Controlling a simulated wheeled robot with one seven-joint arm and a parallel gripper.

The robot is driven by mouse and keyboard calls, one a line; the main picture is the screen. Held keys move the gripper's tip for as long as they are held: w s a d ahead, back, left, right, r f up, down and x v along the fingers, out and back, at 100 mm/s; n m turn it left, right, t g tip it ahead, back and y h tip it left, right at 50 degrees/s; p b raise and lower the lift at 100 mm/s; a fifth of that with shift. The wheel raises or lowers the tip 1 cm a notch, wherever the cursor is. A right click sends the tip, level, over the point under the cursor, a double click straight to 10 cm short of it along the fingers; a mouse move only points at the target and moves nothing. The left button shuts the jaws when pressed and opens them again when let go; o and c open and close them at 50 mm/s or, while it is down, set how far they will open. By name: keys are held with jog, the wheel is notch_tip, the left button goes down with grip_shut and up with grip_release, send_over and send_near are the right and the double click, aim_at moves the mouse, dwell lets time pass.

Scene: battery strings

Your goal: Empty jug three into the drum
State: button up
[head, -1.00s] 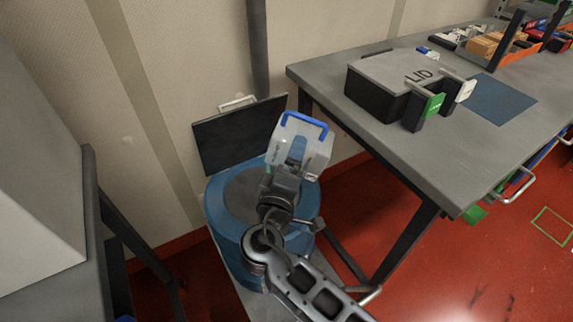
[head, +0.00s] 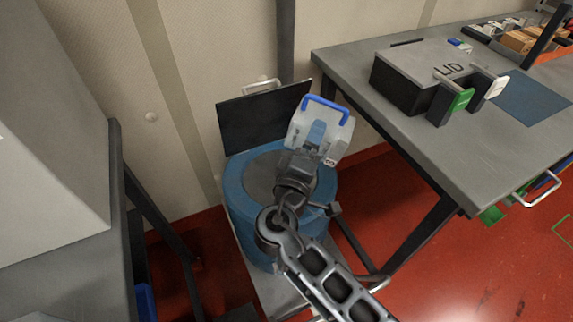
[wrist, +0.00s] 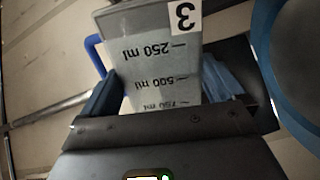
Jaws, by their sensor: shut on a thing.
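Jug three (head: 336,138) is a pale grey, translucent container with a blue handle. It is held above the right part of the blue drum (head: 238,192), in front of it in the head view. In the wrist view the jug (wrist: 150,55) shows a "3" label and ml marks, all upside down. My gripper (head: 315,138) is shut on the jug, with blue finger pads on both sides of it (wrist: 165,92). The drum's edge (wrist: 262,55) shows at the right of the wrist view. The jug's opening and the liquid level cannot be made out.
A dark plate (head: 250,122) with a handle stands upright behind the drum, near the wall. A grey bench (head: 420,150) at right carries a box marked LID (head: 412,75). A grey cabinet (head: 45,120) stands at left. Red floor shows between.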

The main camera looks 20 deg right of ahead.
jog(key=shift+r, duration=0.15)
jog(key=shift+w+a+r+n+p, duration=0.2)
jog(key=shift+a+r+n+p, duration=0.1)
jog(key=shift+n+p, duration=0.4)
jog(key=shift+r, duration=0.15)
dwell(1.0)
jog(key=shift+w+a+r+n+p, duration=0.3)
jog(key=shift+n+p, duration=0.4)
jog(key=shift+p, duration=0.15)
dwell(1.8)
jog(key=shift+r+p, duration=0.25)
jog(key=shift+p, duration=2.1)
